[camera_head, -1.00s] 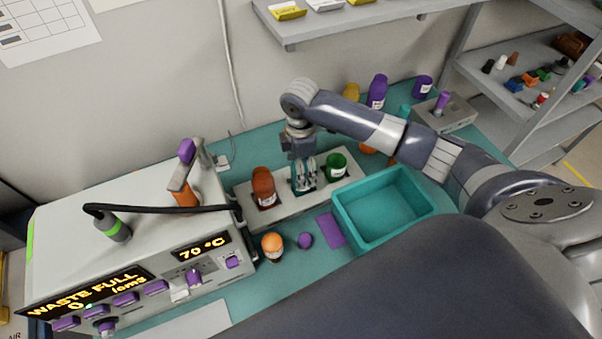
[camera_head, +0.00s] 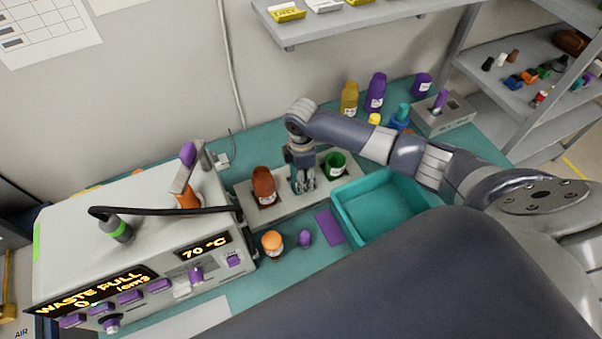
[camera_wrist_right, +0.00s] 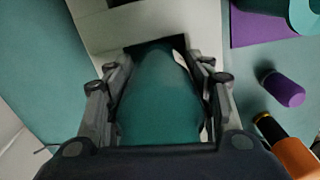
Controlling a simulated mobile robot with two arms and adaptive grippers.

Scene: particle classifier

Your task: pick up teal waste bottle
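The teal waste bottle (camera_wrist_right: 160,100) stands in the rack between the fingers of my right gripper (camera_wrist_right: 161,70), as the right wrist view shows. Both fingers reach down close along its sides. I cannot tell whether they press on it. In the head view my right gripper (camera_head: 303,182) points down over the middle of the white rack (camera_head: 257,212), and its fingers mostly hide the teal bottle. The bottle's lower end is hidden in the rack. My left gripper is not in view.
A red-brown bottle (camera_head: 263,186) and a green bottle (camera_head: 335,164) flank the gripper closely in the rack. A teal tray (camera_head: 347,219) is at right. The machine (camera_head: 75,227) is at left.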

